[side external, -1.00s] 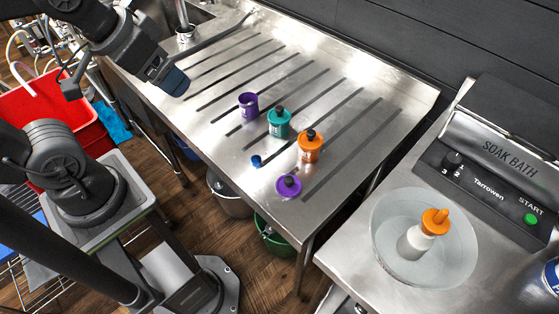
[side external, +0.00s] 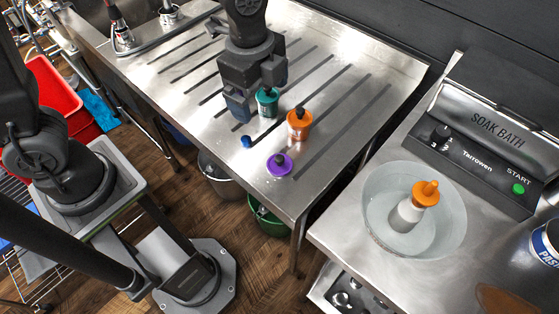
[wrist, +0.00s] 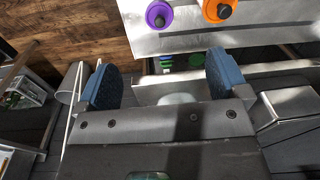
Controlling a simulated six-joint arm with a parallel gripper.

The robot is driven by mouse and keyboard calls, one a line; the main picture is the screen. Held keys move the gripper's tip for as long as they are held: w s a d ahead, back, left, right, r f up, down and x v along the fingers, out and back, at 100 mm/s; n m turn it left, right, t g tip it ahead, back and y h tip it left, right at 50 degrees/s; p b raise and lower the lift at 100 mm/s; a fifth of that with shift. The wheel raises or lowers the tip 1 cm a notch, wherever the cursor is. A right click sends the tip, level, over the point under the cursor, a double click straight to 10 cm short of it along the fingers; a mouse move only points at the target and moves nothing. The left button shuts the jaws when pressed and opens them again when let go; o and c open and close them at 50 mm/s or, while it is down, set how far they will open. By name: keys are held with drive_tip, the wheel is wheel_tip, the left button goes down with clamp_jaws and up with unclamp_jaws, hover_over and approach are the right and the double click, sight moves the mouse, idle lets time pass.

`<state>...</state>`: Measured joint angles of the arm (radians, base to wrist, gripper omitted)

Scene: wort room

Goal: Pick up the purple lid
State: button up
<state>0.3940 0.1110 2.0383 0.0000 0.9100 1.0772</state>
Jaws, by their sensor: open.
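The purple lid (side external: 279,165), with a dark knob, lies flat near the front corner of the steel drainboard (side external: 330,120). It also shows at the top of the wrist view (wrist: 158,14). My gripper (side external: 254,97) is above the drainboard, to the upper left of the lid in the side view and apart from it. In the wrist view its blue-padded fingers (wrist: 162,80) are spread with nothing held between them. The purple cup is not visible in the side view now; my gripper covers that area.
A teal jar (side external: 267,102) stands beside my gripper. An orange jar (side external: 299,125) stands just behind the lid. A small blue cap (side external: 246,141) lies to its left. The drainboard's right side is clear.

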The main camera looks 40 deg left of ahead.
drive_tip(key=d+f+m+g, duration=0.1)
drive_tip(key=d+f+m, duration=0.2)
drive_tip(key=d+f, duration=0.1)
hover_over(281, 160)
drive_tip(key=f, duration=0.7)
drive_tip(key=shift+a+f, duration=0.35)
drive_tip(key=shift+f, duration=0.05)
drive_tip(key=shift+d+f, duration=0.15)
drive_tip(key=shift+f, duration=1.35)
drive_tip(key=shift+d+f, duration=0.15)
drive_tip(key=shift+f, duration=1.3)
drive_tip(key=c, duration=1)
drive_tip(key=shift+r, duration=0.15)
